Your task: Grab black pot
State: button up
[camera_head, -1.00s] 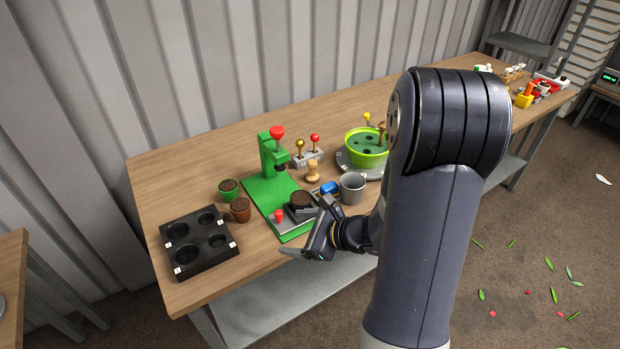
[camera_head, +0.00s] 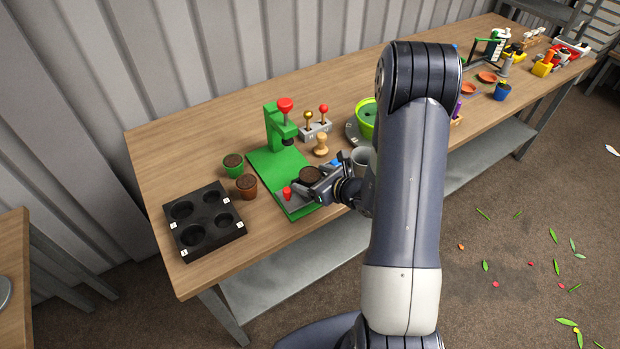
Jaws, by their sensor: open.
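My gripper (camera_head: 310,188) is open and low at the pot's front right side. The gripper overlaps the pot's lower part in this view, so I cannot tell whether the fingers touch it or stand on both sides of it.
A black tray (camera_head: 212,249) with several round holes lies at left. A green pot (camera_head: 233,168) and a brown pot (camera_head: 247,188) stand between tray and press. A red-tipped lever (camera_head: 288,193), wooden stamp (camera_head: 321,146) and partly hidden grey mug (camera_head: 362,158) are close to the gripper.

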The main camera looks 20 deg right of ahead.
aim_at(312, 176)
jog(key=shift+p+x, duration=0.5)
jog(key=shift+x, duration=1.55)
jog(key=shift+w+d, duration=0.1)
jog(key=shift+d, duration=0.05)
jog(key=shift+c, duration=0.5)
jog(key=c, duration=1)
jog(key=shift+r, duration=0.2)
